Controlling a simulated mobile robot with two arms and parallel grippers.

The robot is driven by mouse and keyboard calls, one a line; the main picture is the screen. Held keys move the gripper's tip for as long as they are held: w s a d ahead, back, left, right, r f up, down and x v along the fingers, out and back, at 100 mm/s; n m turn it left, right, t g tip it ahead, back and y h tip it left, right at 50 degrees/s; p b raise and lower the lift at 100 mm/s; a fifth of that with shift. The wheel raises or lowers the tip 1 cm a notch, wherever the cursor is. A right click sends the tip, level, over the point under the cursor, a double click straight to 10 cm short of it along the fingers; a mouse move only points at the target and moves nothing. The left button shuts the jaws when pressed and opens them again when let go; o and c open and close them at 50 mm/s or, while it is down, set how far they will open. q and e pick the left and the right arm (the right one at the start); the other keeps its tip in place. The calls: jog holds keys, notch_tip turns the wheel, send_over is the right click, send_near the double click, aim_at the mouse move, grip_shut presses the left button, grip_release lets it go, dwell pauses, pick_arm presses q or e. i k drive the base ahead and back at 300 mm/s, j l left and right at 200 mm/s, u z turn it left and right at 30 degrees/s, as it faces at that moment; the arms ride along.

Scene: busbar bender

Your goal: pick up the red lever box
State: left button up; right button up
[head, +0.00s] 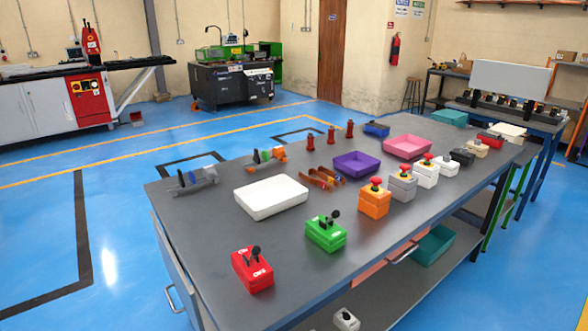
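The red lever box (252,270) stands on the near left part of the grey workbench (200,222), close to its front edge. It is a small red box with white markings on its front and a black ball-topped lever on top. A similar green lever box (326,233) stands to its right and a little further back. Neither of my grippers is in the head view, and nothing touches the red box.
A white tray (271,197) lies behind the green box. Orange (375,203), grey and white button boxes line the right side. Purple (356,164) and pink trays, clamps and red posts stand further back. Bench surface left of the red box is clear.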

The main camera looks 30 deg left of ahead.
aim_at(256, 274)
jog(key=i+l+u, duration=0.1)
jog(key=u, duration=0.35)
jog(key=i+l+u, duration=0.2)
jog(key=u, duration=0.25)
jog(key=i+l+u, duration=0.2)
jog(key=u, duration=0.25)
jog(key=i+l+u, duration=0.1)
jog(key=l+u, duration=0.2)
jog(key=u, duration=0.15)
jog(key=l+u, duration=0.3)
jog(key=u, duration=0.15)
jog(key=l+u, duration=0.2)
jog(key=l, duration=0.4)
jog(key=i, duration=0.05)
